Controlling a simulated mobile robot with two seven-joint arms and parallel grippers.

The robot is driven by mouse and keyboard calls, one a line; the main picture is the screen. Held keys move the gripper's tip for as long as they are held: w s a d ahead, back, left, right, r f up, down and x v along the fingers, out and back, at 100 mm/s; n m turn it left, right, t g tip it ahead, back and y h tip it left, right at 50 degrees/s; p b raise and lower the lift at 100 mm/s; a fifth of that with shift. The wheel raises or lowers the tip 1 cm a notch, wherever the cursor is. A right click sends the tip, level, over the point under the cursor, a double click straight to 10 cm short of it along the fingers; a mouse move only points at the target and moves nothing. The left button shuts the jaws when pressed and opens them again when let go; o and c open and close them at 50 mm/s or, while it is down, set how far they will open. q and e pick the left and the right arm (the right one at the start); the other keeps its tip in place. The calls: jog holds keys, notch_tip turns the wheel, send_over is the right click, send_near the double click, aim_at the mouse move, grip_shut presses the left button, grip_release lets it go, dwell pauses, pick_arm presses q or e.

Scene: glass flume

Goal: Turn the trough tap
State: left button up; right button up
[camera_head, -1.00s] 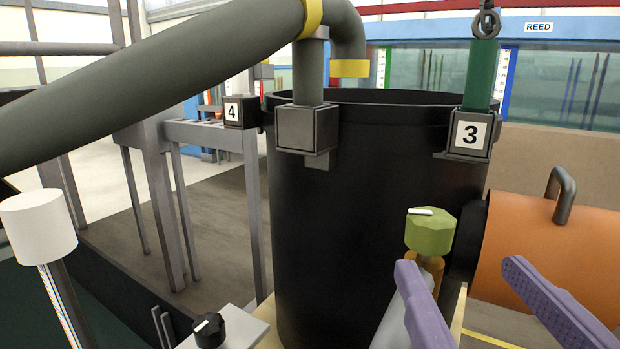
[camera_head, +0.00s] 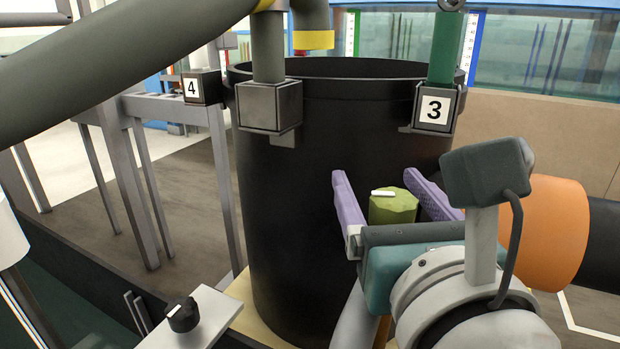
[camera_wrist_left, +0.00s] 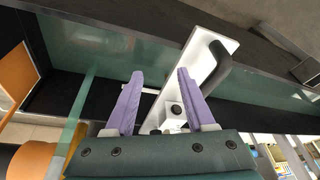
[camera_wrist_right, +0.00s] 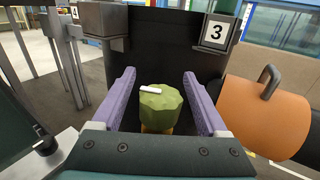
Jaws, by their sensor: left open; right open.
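The trough tap has a green faceted knob (camera_head: 394,207) with a white mark on top, in front of the black tub. In the head view my right gripper (camera_head: 388,190) is open, with one purple finger on each side of the knob. The right wrist view shows the green knob (camera_wrist_right: 161,110) between the open fingers, with a gap on both sides. My left gripper (camera_wrist_left: 158,82) shows only in the left wrist view. It is open, and a white plate with a small dark knob (camera_wrist_left: 176,109) shows beyond its fingers.
The large black tub (camera_head: 340,140) stands right behind the tap. An orange cylinder (camera_head: 545,232) lies to the right. A black dial (camera_head: 183,315) on a pale plate is at lower left. A thick grey pipe (camera_head: 130,70) crosses the upper left.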

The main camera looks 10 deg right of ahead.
grip_shut()
dwell(0.5)
